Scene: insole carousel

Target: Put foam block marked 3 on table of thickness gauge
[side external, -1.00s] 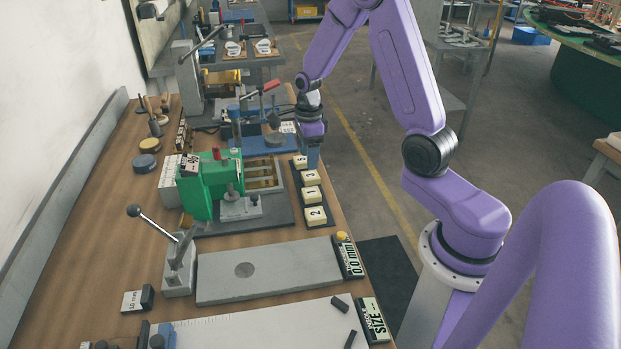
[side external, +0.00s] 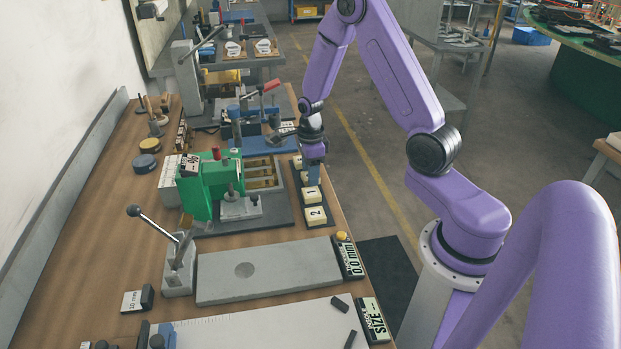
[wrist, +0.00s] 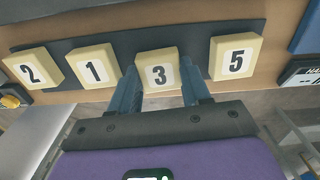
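The foam block marked 3 (wrist: 158,70) is pale cream and sits on a dark strip between blocks 1 and 5. My gripper (wrist: 160,88) is open, with a finger at each side of block 3 in the wrist view and gaps visible between. I cannot tell how far down the fingers reach. In the side view my gripper (side external: 314,180) points down at the row and mostly hides block 3. A flat grey plate (side external: 285,271) with a round disc, a lever post (side external: 180,262) and a display reading 0.0 mm (side external: 349,258) appears to be the thickness gauge.
Foam blocks 2 (wrist: 31,68), 1 (wrist: 94,66) and 5 (wrist: 235,57) share the dark strip (wrist: 200,40). A green press (side external: 205,187) stands left of the row. A 10 mm block (side external: 137,300) lies left of the plate. The plate's top is clear.

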